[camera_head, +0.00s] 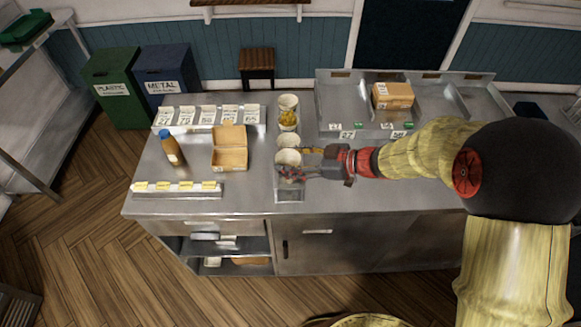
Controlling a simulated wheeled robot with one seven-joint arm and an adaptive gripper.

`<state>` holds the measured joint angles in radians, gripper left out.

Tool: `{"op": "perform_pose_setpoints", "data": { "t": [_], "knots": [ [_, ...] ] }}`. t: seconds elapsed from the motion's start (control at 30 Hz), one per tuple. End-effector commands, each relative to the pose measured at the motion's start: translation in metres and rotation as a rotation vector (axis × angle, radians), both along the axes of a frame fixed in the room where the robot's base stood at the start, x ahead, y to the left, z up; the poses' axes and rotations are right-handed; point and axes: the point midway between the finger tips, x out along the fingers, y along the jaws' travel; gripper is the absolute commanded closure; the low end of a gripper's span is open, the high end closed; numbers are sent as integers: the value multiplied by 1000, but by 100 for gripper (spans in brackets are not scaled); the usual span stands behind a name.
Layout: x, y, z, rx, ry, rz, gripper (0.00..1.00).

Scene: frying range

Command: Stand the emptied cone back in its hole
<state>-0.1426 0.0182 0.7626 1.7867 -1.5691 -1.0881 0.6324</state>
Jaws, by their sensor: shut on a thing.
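A metal cone stand (289,193) is on the steel counter, with several pale paper cones in a column along it. One cone (288,119) near the back holds yellow food. The frontmost cone (287,157) looks empty and upright, at the tips of my gripper (298,164). My gripper reaches in from the right, low over the front of the stand, shut on this cone. The fingers hide part of the cone and stand, so I cannot tell whether the cone's lower end is in a hole.
An open cardboard box (230,158) and a blue-capped bottle (171,149) stand left of the stand. A labelled rack (208,117) is behind them. Counter between box and stand is clear.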

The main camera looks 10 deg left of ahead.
Motion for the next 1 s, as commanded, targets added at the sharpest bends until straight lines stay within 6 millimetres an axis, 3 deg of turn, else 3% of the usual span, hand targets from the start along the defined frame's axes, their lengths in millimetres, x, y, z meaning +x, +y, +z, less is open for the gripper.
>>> {"op": "perform_pose_setpoints", "data": {
  "t": [0.1,0.2,0.57,0.6,0.73,1.0],
  "knots": [
    [-1,0,-21,0,5,-1,100],
    [0,0,-29,0,2,-1,100],
    [0,0,-31,-1,2,-1,100],
    [0,0,-32,0,1,0,50],
    [0,0,-31,-1,1,0,43],
    [0,0,-31,0,1,0,43]
  ]
}}
